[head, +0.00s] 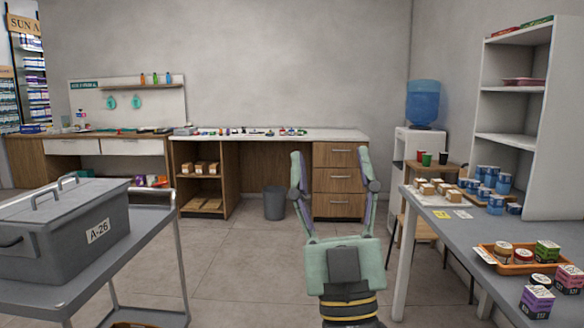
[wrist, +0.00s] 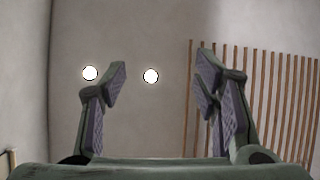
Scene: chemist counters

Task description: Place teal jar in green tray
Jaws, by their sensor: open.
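My gripper (head: 332,168) is open and empty, raised in the lower middle of the head view with its fingers pointing up. In the wrist view my gripper (wrist: 162,76) has nothing between its fingers, only the ceiling with two round lights behind. I cannot pick out a teal jar for certain. Several small blue containers (head: 503,184) stand on the right table, too small to identify. I cannot make out a green tray for certain either; flat green patches show on the far left counter (head: 72,135).
The grey right table (head: 454,233) also holds an orange tray (head: 516,268) with small jars and boxes. A cart with a grey bin (head: 60,232) stands at left. A wooden desk (head: 340,180), a waste bin (head: 274,203) and a water cooler (head: 422,104) are farther back. The middle floor is clear.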

